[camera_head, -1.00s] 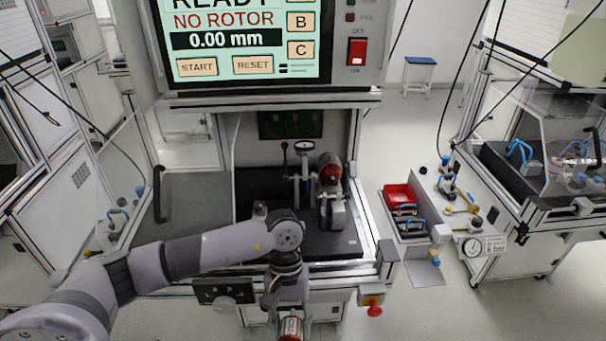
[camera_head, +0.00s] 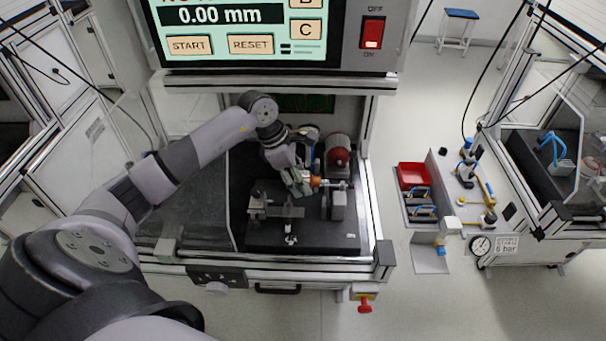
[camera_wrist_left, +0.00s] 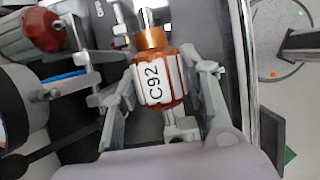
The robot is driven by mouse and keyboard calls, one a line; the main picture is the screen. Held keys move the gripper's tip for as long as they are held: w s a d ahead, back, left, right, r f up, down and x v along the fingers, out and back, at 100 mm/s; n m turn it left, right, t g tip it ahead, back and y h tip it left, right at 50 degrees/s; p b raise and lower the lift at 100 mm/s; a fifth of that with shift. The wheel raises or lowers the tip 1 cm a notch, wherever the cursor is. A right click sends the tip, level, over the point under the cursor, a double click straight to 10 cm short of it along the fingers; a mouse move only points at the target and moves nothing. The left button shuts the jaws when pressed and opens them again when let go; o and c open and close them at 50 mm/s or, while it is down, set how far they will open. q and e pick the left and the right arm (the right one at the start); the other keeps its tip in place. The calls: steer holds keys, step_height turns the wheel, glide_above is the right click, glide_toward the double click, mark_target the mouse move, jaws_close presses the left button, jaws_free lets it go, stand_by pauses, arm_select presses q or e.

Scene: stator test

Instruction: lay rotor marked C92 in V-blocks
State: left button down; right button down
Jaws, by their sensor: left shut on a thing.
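The rotor marked C92 (camera_wrist_left: 155,82) fills the middle of the left wrist view, with a white-and-copper body, a copper collar and a steel shaft end. My left gripper (camera_wrist_left: 163,88) is shut around its body. In the head view the gripper (camera_head: 301,182) is over the test fixture, and the rotor's copper end (camera_head: 317,181) points right. A dark upright support (camera_head: 257,204) stands left of the gripper, and a grey block (camera_head: 338,204) stands right of it. The V-blocks are partly hidden by gripper and rotor; I cannot tell whether the shaft touches them. My right gripper is out of view.
A red motor (camera_head: 338,150) stands behind the fixture; it also shows in the left wrist view (camera_wrist_left: 38,30). The display panel (camera_head: 240,40) hangs above the bench opening. The dark base plate (camera_head: 318,238) is mostly clear in front. A red bin (camera_head: 412,175) is off to the right.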

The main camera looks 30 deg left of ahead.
arm_select(q)
steer(key=shift+f, duration=0.3)
steer(key=shift+f+b, duration=0.9)
steer(key=shift+f, duration=0.5)
steer(key=shift+f+b, duration=0.6)
steer(key=shift+f, duration=0.5)
steer(key=shift+r, duration=0.1)
steer(key=shift+d, duration=0.1)
steer(key=shift+f+b, duration=0.35)
steer(key=shift+b, duration=0.2)
steer(key=shift+f+b, duration=0.35)
steer(key=shift+f, duration=0.3)
